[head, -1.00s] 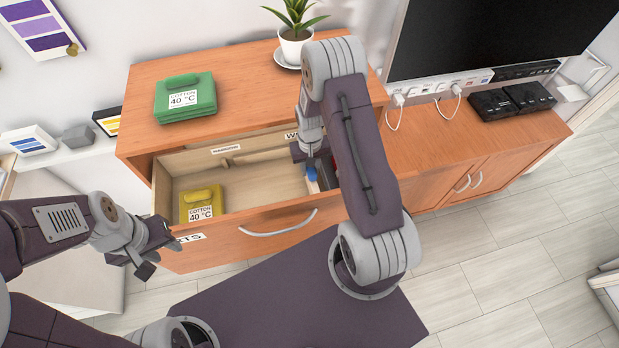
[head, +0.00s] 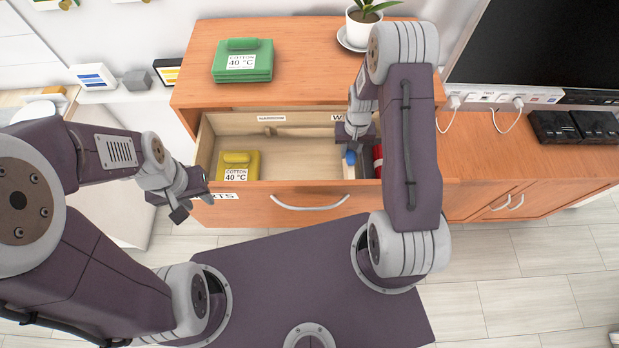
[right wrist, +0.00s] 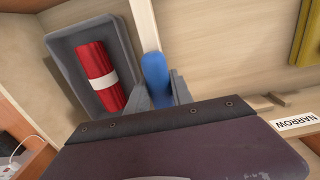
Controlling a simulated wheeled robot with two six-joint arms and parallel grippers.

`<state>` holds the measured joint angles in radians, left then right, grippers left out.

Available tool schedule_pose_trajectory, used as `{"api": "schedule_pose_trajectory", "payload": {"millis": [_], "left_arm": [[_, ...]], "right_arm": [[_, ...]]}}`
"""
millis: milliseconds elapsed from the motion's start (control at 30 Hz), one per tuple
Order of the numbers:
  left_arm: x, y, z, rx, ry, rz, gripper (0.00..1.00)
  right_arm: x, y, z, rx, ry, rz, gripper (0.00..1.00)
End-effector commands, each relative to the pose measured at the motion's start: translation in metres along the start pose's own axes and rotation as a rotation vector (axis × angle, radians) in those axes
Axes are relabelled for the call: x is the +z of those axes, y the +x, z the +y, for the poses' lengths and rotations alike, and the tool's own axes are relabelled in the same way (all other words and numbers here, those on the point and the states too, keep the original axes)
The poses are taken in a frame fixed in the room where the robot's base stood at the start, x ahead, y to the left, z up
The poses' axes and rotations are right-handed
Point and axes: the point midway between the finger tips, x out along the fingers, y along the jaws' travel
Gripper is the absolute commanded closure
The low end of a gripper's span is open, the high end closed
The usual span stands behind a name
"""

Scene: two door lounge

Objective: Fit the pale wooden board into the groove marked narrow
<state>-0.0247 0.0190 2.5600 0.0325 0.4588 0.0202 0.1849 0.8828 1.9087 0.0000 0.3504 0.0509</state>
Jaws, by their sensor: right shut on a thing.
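The pale wooden board (head: 348,171) shows as a thin pale edge in the open drawer (head: 300,183), below a blue grip (head: 349,157). In the right wrist view the board (right wrist: 142,22) is seen edge-on, with the blue grip (right wrist: 156,78) at its near end. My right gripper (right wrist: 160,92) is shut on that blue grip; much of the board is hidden. The "NARROW" label (head: 271,118) is on the drawer's back wall, left of my right gripper. Wooden ribs (right wrist: 277,100) show near that label. My left gripper (head: 192,206) is open and empty, in front of the drawer's left end.
A grey tray (right wrist: 68,50) holding a red roll (right wrist: 98,70) lies beside the board. The drawer's middle is clear.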

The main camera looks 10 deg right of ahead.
Motion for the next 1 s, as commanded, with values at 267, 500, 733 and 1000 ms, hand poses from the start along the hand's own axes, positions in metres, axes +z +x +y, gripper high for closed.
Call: {"api": "schedule_pose_trajectory", "payload": {"millis": [267,500,733,1000], "left_arm": [[-0.001,-0.013,0.000,0.000,0.000,0.000,0.64],[-0.002,-0.023,0.000,0.000,0.000,0.000,0.64],[-0.003,-0.032,0.001,0.000,0.000,0.000,0.64],[-0.004,-0.042,0.001,0.000,0.000,0.000,0.64]], "right_arm": [[0.000,-0.017,0.000,0.000,0.000,0.001,1.00],[-0.001,-0.029,0.000,0.000,0.000,0.002,1.00],[-0.001,-0.040,0.000,0.000,0.000,0.002,1.00],[0.000,-0.053,0.000,0.000,0.000,0.001,1.00]]}}
